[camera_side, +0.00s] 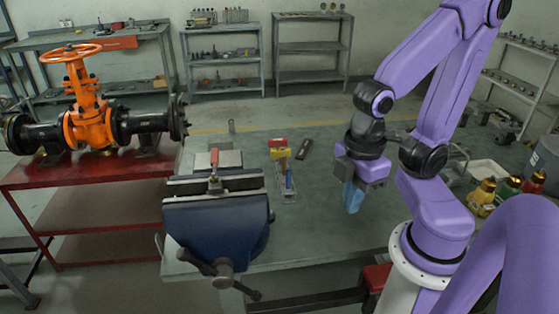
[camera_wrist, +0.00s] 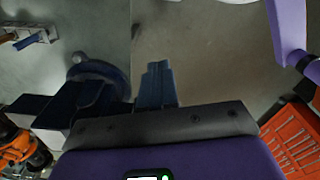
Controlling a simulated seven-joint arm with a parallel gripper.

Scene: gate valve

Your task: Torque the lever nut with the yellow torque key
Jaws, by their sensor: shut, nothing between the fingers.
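My gripper (camera_side: 352,196) points down over the right part of the workbench, with its blue fingers together and nothing between them. The fingers also show in the wrist view (camera_wrist: 158,84). Left of it, apart from it, a small rack (camera_side: 287,192) holds tools with red, yellow and blue parts; the yellow one (camera_side: 284,156) looks like the torque key. Part of the rack shows at the wrist view's upper left (camera_wrist: 36,38). A small red lever (camera_side: 214,157) stands upright on a part at the blue vise (camera_side: 215,220); its nut is too small to make out.
The green bench top (camera_side: 325,225) is clear between rack and gripper. A dark flat item (camera_side: 304,149) lies behind the rack. Yellow, red and green-topped containers (camera_side: 482,194) stand at the right. An orange gate valve (camera_side: 88,120) sits on a red table at left.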

